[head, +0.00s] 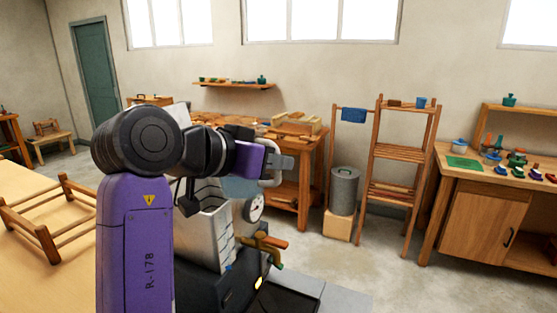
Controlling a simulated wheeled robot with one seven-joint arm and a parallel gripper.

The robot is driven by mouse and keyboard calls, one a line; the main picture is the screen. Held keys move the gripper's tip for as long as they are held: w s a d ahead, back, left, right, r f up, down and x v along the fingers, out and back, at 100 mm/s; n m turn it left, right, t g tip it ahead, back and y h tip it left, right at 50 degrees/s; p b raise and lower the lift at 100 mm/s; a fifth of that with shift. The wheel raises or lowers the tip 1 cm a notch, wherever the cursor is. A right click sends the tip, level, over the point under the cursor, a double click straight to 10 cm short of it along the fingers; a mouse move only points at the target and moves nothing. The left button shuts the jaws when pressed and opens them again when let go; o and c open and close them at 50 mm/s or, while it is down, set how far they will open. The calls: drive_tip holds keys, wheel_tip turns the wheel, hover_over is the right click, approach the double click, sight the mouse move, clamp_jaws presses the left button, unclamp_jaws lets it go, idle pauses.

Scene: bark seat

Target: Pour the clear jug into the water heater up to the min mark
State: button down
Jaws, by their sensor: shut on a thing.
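My gripper (281,163) is shut on the pale looped handle of the clear jug (240,188). The jug shows as a bluish see-through patch below my wrist, beside the water heater's upper right edge in the picture. My arm hides much of it, so its tilt and any water in it cannot be told. The min mark and the water level inside cannot be made out.
A wooden table (35,270) bearing a wooden frame (45,225) is at the left. Behind are a workbench (310,165), a grey bin (344,190) and a ladder shelf (398,155). Open floor lies at right.

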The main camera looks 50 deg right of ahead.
drive_tip(key=shift+w+r+n+p, duration=0.4)
drive_tip(key=shift+w+r+p, duration=0.1)
drive_tip(key=shift+w+p, duration=0.4)
drive_tip(key=shift+s+r+n+g+p, duration=0.1)
drive_tip(key=shift+r+n+g+p, duration=0.6)
drive_tip(key=shift+p, duration=0.8)
drive_tip(key=shift+r+p, duration=0.7)
drive_tip(key=shift+p, duration=0.15)
drive_tip(key=shift+w+r+n+g, duration=0.2)
drive_tip(key=shift+r+n+g, duration=0.1)
drive_tip(key=shift+r+n, duration=0.25)
